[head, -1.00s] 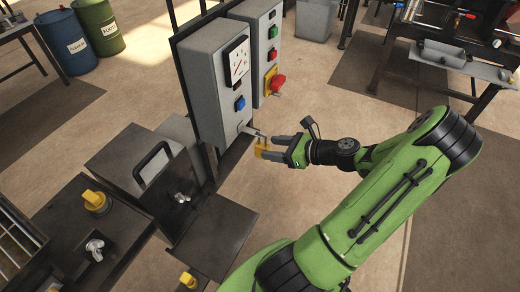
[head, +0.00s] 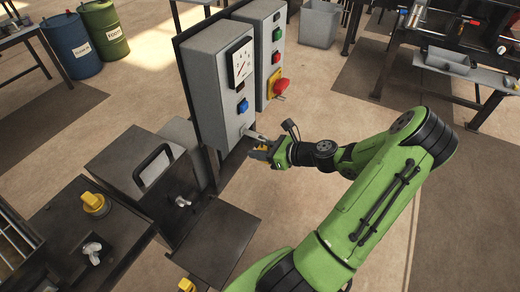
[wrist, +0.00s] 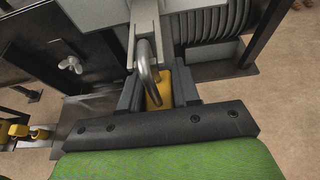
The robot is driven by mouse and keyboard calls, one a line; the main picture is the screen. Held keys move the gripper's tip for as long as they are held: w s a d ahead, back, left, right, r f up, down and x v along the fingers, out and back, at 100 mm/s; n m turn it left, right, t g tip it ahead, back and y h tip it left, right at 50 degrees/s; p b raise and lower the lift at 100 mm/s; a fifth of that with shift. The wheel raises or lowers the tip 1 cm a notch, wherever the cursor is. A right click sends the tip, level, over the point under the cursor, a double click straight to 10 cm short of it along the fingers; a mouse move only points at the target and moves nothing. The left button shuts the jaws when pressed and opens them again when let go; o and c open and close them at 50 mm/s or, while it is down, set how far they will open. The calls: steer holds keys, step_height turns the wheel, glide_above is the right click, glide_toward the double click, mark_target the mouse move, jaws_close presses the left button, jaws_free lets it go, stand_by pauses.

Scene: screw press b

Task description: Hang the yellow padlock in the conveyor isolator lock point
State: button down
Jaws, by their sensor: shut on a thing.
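The yellow padlock (wrist: 154,96) is between the fingers of my gripper (wrist: 158,94), which is shut on it. Its steel shackle (wrist: 144,60) stands up toward a pale metal tab (wrist: 145,16) and overlaps its end in the wrist view. I cannot tell whether the shackle passes through the tab or only lies in front of it. In the head view my gripper (head: 262,153) is just below and right of the tab (head: 252,135), which sticks out low on the grey gauge box (head: 215,100). The padlock is mostly hidden by the fingers there.
A second grey box (head: 263,50) carries a red knob on a yellow plate (head: 277,86). Dark benches with a yellow knob (head: 95,203) and wing nuts stand at left. Other yellow padlocks (wrist: 18,131) show at the wrist view's left edge. Open floor lies right of the boxes.

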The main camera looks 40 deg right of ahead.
mark_target(269, 149)
steer(key=c, duration=1.5)
jaws_free()
jaws_close()
steer(key=shift+r+p, duration=1.05)
steer(key=shift+p, duration=0.25)
steer(key=shift+s, duration=0.15)
steer(key=shift+s+d+p, duration=0.25)
steer(key=shift+s+p, duration=0.2)
steer(key=shift+s, duration=0.2)
steer(key=shift+s+d+p, duration=0.25)
steer(key=shift+s+p, duration=0.15)
steer(key=shift+s, duration=0.2)
steer(key=shift+s, duration=0.1)
steer(key=s+p, duration=0.1)
steer(key=s+d, duration=0.1)
steer(key=s, duration=0.1)
steer(key=shift+f+p, duration=0.1)
steer(key=shift+p, duration=0.25)
